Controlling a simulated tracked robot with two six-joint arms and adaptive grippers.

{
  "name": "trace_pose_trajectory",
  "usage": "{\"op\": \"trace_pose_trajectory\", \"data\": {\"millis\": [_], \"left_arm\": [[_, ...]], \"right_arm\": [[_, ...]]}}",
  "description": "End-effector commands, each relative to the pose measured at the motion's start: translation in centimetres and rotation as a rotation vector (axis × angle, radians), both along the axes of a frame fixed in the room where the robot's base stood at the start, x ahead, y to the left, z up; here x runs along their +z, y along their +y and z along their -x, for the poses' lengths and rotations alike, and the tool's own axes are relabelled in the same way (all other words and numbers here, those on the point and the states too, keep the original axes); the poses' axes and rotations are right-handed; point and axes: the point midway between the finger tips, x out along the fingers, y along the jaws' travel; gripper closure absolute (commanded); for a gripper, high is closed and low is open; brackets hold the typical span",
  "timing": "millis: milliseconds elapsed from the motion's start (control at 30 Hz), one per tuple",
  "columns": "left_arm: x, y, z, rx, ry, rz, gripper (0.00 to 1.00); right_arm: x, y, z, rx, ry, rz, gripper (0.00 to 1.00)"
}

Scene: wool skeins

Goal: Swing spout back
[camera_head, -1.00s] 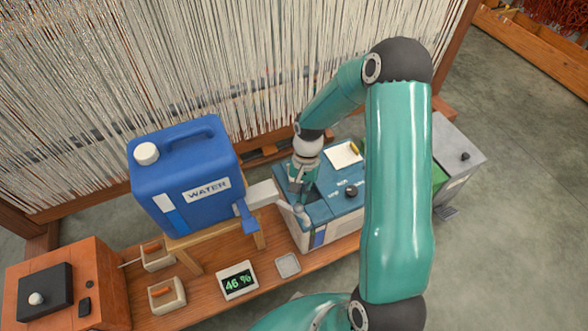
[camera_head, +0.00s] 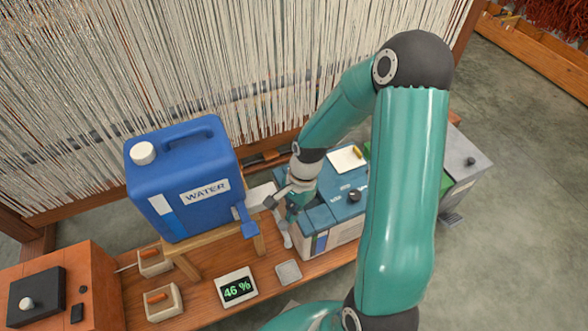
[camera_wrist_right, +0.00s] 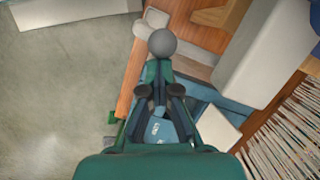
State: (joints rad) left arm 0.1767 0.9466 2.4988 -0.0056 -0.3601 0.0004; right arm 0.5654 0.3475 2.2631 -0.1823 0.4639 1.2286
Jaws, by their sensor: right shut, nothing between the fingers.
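The blue water canister (camera_head: 185,195) stands on a wooden stand at the left. A pale spout (camera_head: 261,196) sticks out from its right side, above a blue tap (camera_head: 245,220). My right gripper (camera_head: 291,208) is just right of the spout's outer end, above the left end of the blue-topped unit (camera_head: 338,205). It is shut and empty. In the right wrist view the gripper's fingers (camera_wrist_right: 161,92) are together, with a grey ball (camera_wrist_right: 162,42) just beyond them. I cannot tell whether they touch it. My left gripper is out of view.
A display reading 46 % (camera_head: 237,287) and a small grey tray (camera_head: 288,272) lie on the wooden bench. Orange-handled holders (camera_head: 162,302) and an orange box (camera_head: 62,285) stand at the left. Loom threads (camera_head: 200,70) rise behind. A grey box (camera_head: 465,165) is at the right.

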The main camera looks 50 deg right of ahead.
Motion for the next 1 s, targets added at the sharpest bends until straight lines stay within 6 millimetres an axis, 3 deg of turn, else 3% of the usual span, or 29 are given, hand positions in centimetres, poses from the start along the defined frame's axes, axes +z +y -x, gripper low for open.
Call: {"op": "trace_pose_trajectory", "data": {"millis": [533, 800, 1000], "left_arm": [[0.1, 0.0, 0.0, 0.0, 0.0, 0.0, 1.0], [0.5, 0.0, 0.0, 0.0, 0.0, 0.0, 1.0], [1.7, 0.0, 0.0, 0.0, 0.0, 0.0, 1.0]], "right_arm": [[0.0, 0.0, 0.3, 0.001, 0.008, -0.008, 1.0], [-0.1, -3.6, 0.3, 0.004, 0.003, -0.002, 1.0], [4.4, -4.8, 0.3, 0.008, -0.003, 0.001, 1.0]]}}
